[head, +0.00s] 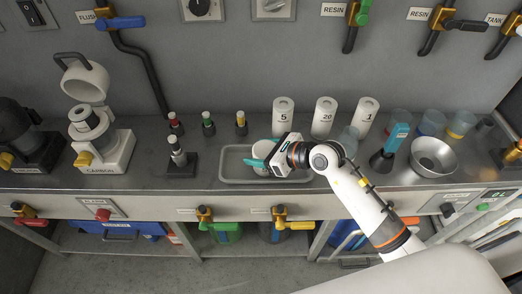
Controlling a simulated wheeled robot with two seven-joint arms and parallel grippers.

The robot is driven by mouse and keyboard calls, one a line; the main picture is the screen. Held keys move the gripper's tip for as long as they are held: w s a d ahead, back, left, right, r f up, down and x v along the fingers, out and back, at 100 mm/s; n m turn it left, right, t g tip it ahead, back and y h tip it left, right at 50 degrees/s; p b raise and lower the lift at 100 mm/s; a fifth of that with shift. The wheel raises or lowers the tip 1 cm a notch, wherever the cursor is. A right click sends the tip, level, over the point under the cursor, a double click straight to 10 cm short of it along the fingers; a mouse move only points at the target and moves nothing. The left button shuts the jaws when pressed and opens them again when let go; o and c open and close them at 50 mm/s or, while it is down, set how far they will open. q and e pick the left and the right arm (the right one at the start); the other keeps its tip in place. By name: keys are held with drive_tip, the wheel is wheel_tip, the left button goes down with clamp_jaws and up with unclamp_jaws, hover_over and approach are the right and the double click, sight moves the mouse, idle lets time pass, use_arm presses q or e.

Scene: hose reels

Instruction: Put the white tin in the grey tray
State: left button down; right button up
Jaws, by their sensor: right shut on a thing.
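The grey tray (235,170) is a shallow tray on the counter, near the middle of the head view. My right gripper (265,155) reaches in from the lower right and is over the tray. Its teal fingers are shut on the white tin (260,149), which is small and partly hidden by the fingers and the gripper body. The tin shows within the tray's outline; I cannot tell if it touches the tray's floor. My left gripper is not in view.
White cylinders marked 5 (283,117), 20 (324,117) and 1 (366,116) stand behind the tray. A dark stand (180,162) is to its left. A blue-topped tool (397,139) and a metal bowl (433,156) are to the right.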

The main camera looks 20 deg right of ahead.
drive_tip(key=o, duration=1)
drive_tip(key=shift+r, duration=0.2)
drive_tip(key=shift+v, duration=5.95)
drive_tip(key=shift+f, duration=0.1)
